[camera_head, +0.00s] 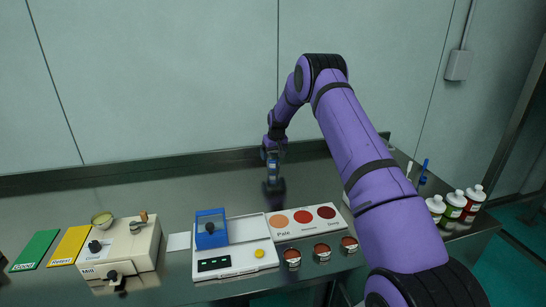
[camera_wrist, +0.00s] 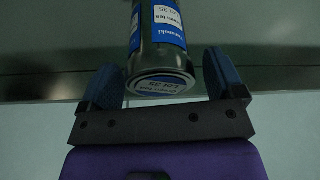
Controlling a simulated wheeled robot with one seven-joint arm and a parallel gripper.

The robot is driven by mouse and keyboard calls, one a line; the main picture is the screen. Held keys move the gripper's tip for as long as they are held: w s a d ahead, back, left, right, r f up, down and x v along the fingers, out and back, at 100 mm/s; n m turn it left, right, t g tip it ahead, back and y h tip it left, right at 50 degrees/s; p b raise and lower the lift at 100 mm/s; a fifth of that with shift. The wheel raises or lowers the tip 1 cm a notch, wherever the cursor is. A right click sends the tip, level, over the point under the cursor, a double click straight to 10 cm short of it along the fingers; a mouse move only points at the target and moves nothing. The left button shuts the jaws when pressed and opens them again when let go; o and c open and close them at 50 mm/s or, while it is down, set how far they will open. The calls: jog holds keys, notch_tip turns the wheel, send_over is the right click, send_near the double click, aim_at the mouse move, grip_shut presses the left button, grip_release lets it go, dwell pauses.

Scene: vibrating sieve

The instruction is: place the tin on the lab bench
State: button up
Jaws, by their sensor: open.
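The tin (camera_wrist: 158,30) is a metal cylinder with a blue and white label, and its near end carries a label too. In the wrist view it lies between the two blue fingers of my gripper (camera_wrist: 162,78), with visible gaps beside the fingers. My gripper is open. In the head view my gripper (camera_head: 273,157) is low over the back middle of the lab bench (camera_head: 200,175). The tin is small and partly hidden there, and I cannot tell exactly where its base meets the bench.
A beige mill (camera_head: 122,250), a white device with a blue box (camera_head: 211,228), a colour card (camera_head: 303,219) and several small jars stand along the front. Green and yellow mats (camera_head: 70,246) lie at left. White-capped bottles (camera_head: 453,205) stand at right. The back left bench is clear.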

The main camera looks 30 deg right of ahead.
jog(key=s+a+r, duration=0.2)
jog(key=s+r, duration=0.2)
jog(key=r, duration=0.4)
jog(key=s+a+r, duration=0.3)
jog(key=r, duration=0.6)
jog(key=s+a+r, duration=0.2)
jog(key=s+r, duration=0.2)
jog(key=r, duration=0.4)
jog(key=s+a+r+t, duration=0.1)
jog(key=s+a+r, duration=0.6)
jog(key=s+r, duration=0.55)
jog(key=s+a+r, duration=0.1)
jog(key=s+a, duration=0.2)
jog(key=s, duration=0.5)
jog(key=s+a+r, duration=0.1)
jog(key=s+a, duration=0.1)
jog(key=s, duration=0.7)
jog(key=s+a+f, duration=0.1)
jog(key=s+f, duration=0.1)
jog(key=s, duration=0.7)
jog(key=s+a+f+n+t, duration=0.1)
jog(key=s+a+f, duration=0.1)
jog(key=s, duration=0.6)
jog(key=shift+s, duration=0.4)
